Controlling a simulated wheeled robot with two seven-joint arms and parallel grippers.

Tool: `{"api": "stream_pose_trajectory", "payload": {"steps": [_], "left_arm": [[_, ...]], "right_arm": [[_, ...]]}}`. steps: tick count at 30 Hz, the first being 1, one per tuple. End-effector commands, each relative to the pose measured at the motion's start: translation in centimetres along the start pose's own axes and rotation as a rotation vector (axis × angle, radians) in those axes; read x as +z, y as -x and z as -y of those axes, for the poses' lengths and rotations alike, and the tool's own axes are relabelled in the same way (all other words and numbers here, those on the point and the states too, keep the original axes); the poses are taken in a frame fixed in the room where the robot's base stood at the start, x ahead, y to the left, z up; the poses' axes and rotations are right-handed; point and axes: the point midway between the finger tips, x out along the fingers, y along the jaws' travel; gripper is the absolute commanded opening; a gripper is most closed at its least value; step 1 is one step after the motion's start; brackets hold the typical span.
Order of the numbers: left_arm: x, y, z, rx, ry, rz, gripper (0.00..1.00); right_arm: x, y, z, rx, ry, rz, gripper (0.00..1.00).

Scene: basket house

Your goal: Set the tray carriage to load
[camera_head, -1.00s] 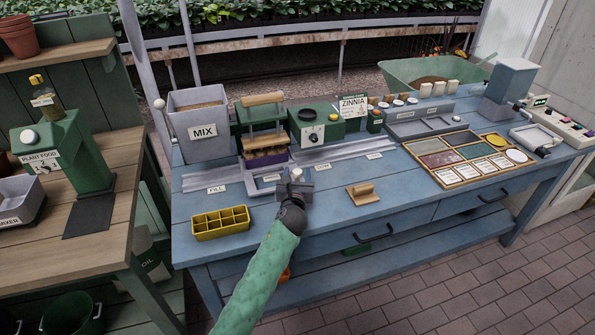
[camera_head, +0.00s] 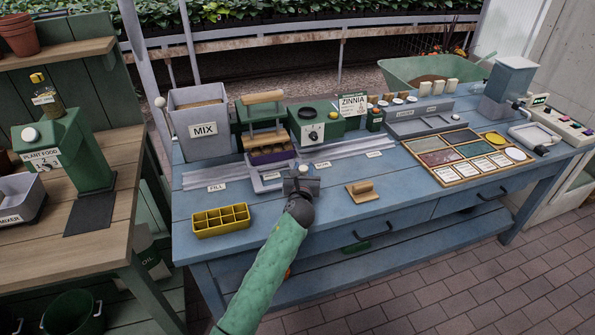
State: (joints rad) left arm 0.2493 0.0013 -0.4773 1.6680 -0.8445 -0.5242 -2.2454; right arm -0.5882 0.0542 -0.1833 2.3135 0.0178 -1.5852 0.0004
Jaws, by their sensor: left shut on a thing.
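The tray carriage (camera_head: 265,187) is a light grey frame on the metal rails of the blue bench. A purple tray (camera_head: 270,157) sits on it under a green press with wooden bars. The FILL label (camera_head: 217,187) is to the carriage's left. Two more labels, too small to read surely, are to its right. My left gripper (camera_head: 302,180) is at the carriage's front right, shut on its pale knob (camera_head: 303,170). The fingers hide part of the knob and the frame behind it. My right gripper is out of view.
A yellow cell tray (camera_head: 221,221) stands at the front left, and a wooden-handled block (camera_head: 362,191) is right of my gripper. The grey MIX bin (camera_head: 202,122) is behind left. The rails (camera_head: 350,152) are clear to the right of the carriage.

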Motion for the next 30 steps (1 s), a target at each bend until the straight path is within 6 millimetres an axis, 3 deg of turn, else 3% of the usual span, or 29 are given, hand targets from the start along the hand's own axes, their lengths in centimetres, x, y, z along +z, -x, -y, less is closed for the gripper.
{"api": "stream_pose_trajectory", "payload": {"steps": [3, 9, 20, 21, 23, 30], "left_arm": [[0.1, -1.2, 2.9, -0.002, 0.0, 0.001, 0.0], [0.0, -2.5, 5.9, 0.0, -0.001, 0.001, 0.0], [0.1, -2.6, 6.3, 0.0, 0.0, 0.001, 0.0], [0.1, -2.6, 6.3, 0.0, 0.0, 0.001, 0.38], [0.1, -2.6, 6.3, 0.0, 0.0, 0.001, 0.5], [0.1, -2.6, 6.3, 0.0, 0.0, 0.001, 0.51]], "right_arm": [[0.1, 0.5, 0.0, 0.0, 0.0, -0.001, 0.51], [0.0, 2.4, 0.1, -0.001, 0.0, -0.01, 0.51], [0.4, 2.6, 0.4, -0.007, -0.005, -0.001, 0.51], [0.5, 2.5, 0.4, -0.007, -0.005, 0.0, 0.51], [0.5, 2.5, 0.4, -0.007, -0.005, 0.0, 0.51], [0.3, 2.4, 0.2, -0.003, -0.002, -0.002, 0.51]]}}
